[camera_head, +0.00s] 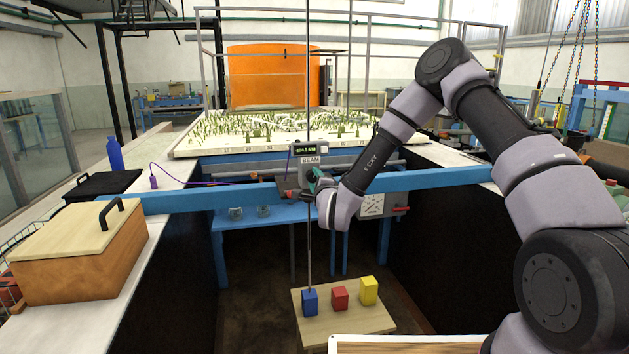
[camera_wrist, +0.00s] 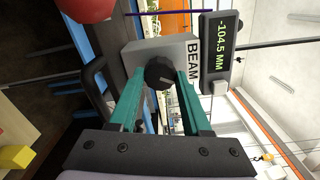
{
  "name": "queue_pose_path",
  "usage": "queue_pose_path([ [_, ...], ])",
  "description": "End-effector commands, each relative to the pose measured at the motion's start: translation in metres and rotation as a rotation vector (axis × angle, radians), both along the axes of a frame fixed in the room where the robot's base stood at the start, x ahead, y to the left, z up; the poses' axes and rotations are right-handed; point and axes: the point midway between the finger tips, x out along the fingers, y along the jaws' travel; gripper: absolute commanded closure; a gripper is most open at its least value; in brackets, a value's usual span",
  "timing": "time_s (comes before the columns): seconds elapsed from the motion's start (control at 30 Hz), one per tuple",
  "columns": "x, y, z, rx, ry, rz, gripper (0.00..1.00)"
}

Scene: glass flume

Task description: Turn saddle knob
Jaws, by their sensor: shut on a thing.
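The saddle is a grey box (camera_head: 293,178) labelled BEAM with a small green readout (camera_head: 306,149), seated on the blue beam (camera_head: 235,197). In the wrist view the readout (camera_wrist: 221,45) shows -104.5 MM. The black saddle knob (camera_wrist: 160,73) has a pale pointer line and sits on the front of the grey box (camera_wrist: 146,50). My gripper's teal fingers (camera_wrist: 160,84) are shut on the knob, one on each side. In the head view my gripper (camera_head: 318,181) is at the saddle's front, and the knob is hidden behind it.
A thin vertical rod (camera_head: 309,235) runs down from the saddle towards a board (camera_head: 342,322) with blue, red and yellow blocks. A wooden box (camera_head: 80,260) stands on the left ledge. A gauge box (camera_head: 374,208) is right of my gripper. A red round part (camera_wrist: 86,8) is near the saddle.

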Motion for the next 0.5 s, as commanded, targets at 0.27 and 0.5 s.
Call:
queue_pose_path([
  [0.27, -0.0003, -0.0007, -0.0016, 0.078, 0.026, -0.001, 1.00],
  [0.5, -0.0004, -0.0007, -0.0018, 0.091, 0.031, -0.001, 1.00],
])
